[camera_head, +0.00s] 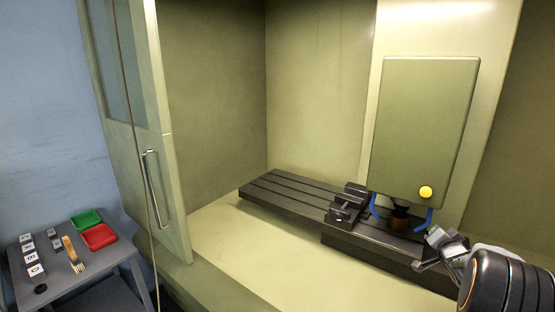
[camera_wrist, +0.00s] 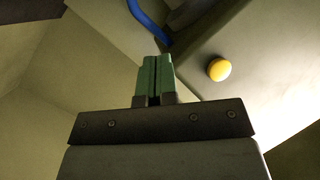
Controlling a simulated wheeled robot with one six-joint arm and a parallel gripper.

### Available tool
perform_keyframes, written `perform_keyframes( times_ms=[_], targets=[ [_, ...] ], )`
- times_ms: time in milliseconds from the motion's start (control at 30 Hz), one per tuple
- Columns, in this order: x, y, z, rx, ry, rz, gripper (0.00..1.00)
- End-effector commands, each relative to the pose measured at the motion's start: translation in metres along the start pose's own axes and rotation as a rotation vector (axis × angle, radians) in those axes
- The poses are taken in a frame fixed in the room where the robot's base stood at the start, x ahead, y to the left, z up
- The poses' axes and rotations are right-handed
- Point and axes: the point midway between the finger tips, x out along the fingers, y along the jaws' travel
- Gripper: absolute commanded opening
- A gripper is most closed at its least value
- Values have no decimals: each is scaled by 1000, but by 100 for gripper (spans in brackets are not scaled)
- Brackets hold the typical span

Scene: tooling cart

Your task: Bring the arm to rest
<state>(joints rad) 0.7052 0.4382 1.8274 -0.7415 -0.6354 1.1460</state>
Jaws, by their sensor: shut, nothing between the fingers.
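My gripper (camera_head: 425,266) is at the lower right of the head view, inside the machine enclosure, in front of the slotted bed. In the wrist view its two green-tipped fingers (camera_wrist: 153,80) are together with nothing between them. My dark wrist shows at the lower right corner of the head view.
A black slotted bed (camera_head: 285,191) carries a dark vise (camera_head: 348,205). Above it hangs a machine head (camera_head: 425,120) with a yellow button (camera_head: 425,192) and blue hoses (camera_head: 429,219). An open door (camera_head: 150,190) stands left. A cart (camera_head: 65,290) holds red (camera_head: 99,237) and green (camera_head: 87,219) trays.

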Motion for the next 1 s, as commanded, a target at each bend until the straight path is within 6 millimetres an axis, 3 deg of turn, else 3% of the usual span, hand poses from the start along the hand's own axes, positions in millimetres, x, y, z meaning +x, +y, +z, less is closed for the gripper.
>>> perform_keyframes(
  times_ms=[100,233,367,500,600,733,1000],
  targets=[
    [-30,16,26,-170,-139,263,0],
    [-83,6,67,-337,-397,451,0],
    [-157,-30,116,-475,-721,496,0],
    [-240,-76,161,-578,-1012,411,0],
    [-288,-105,184,-623,-1135,317,0],
    [-324,-133,197,-649,-1152,217,0],
    [-343,-169,196,-725,-1072,85,0]
  ],
)
